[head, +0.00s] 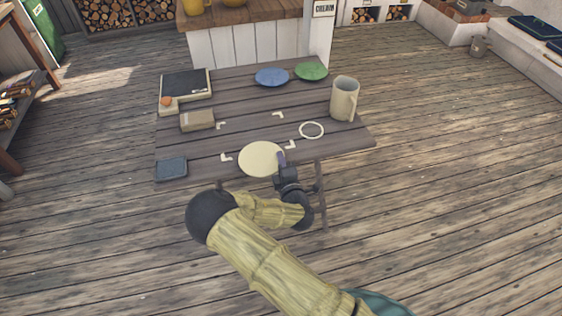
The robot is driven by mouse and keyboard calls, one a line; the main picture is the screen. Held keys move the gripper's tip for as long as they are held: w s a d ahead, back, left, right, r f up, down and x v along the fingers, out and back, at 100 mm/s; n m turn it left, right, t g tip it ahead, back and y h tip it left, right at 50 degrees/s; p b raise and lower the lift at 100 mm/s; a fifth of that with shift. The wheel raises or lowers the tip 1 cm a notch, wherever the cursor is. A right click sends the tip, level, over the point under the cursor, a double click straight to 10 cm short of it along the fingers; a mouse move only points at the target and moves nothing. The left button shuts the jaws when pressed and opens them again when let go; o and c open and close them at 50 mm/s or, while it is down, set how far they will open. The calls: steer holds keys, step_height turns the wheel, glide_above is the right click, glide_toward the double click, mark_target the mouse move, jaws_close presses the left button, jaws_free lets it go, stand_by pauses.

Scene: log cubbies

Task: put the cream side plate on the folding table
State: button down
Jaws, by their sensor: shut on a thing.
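The cream side plate (260,159) is a pale round plate at the near edge of the folding table (250,97), a dark wooden plank top on thin legs. My gripper (282,161) is shut on the plate's right rim. The plate looks level and overlaps the tabletop's front edge in the head view. I cannot tell whether it touches the table or is held just above it. My arm comes in from below and hides part of the table's front legs.
Pale corner marks surround bare planks mid-table.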

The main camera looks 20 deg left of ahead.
steer(key=shift+f, duration=0.35)
steer(key=c, duration=1.9)
jaws_free()
steer(key=shift+r, duration=0.1)
steer(key=shift+r, duration=0.15)
steer(key=v, duration=1.2)
